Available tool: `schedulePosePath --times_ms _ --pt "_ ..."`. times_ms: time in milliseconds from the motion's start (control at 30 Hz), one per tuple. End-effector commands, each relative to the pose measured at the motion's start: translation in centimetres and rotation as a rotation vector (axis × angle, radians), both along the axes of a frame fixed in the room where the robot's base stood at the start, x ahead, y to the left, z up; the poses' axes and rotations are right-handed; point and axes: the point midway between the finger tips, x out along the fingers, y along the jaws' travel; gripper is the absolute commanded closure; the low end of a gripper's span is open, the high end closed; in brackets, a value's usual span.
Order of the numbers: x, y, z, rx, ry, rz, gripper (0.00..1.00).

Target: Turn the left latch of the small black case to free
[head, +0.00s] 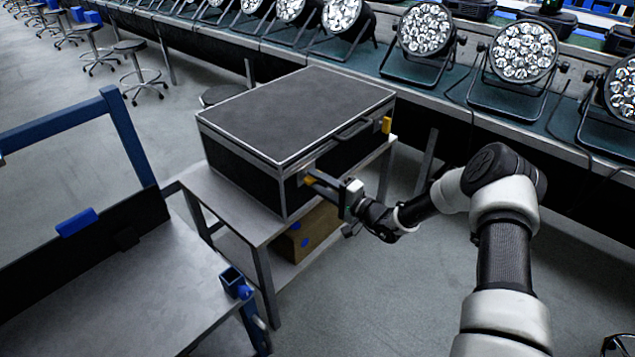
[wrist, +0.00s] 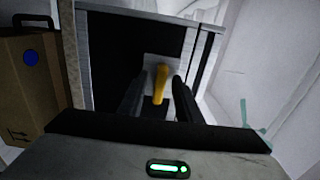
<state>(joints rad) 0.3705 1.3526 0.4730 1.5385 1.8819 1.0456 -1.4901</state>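The small black case (head: 290,110) with silver edges sits closed on a grey table. Its left latch (head: 309,180) is a yellow tab on the front face, partly hidden by my gripper in the head view. In the wrist view the yellow latch (wrist: 160,83) stands on a pale plate, slightly tilted in the picture. My gripper (head: 322,186) is at this latch. In the wrist view its two dark fingers (wrist: 158,92) are open, one on each side of the latch, with gaps visible. The yellow right latch (head: 386,125) is on the same face.
A carry handle (head: 352,130) is between the latches. A cardboard box (head: 308,232) is on the shelf below. A long bench (head: 470,105) with several par cans runs behind. A grey workbench (head: 120,290) with blue posts stands at the left. Floor at the front right is clear.

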Motion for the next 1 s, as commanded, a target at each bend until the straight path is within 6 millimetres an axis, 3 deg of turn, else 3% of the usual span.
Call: schedulePosePath --times_ms 267,733,1000 --pt "-1.0 -1.4 0.1 0.0 0.004 -0.002 0.69" --pt "-7.7 -10.1 0.1 0.0 0.001 -0.004 0.69" --pt "-10.3 -13.2 0.1 0.001 0.001 -0.001 0.69"
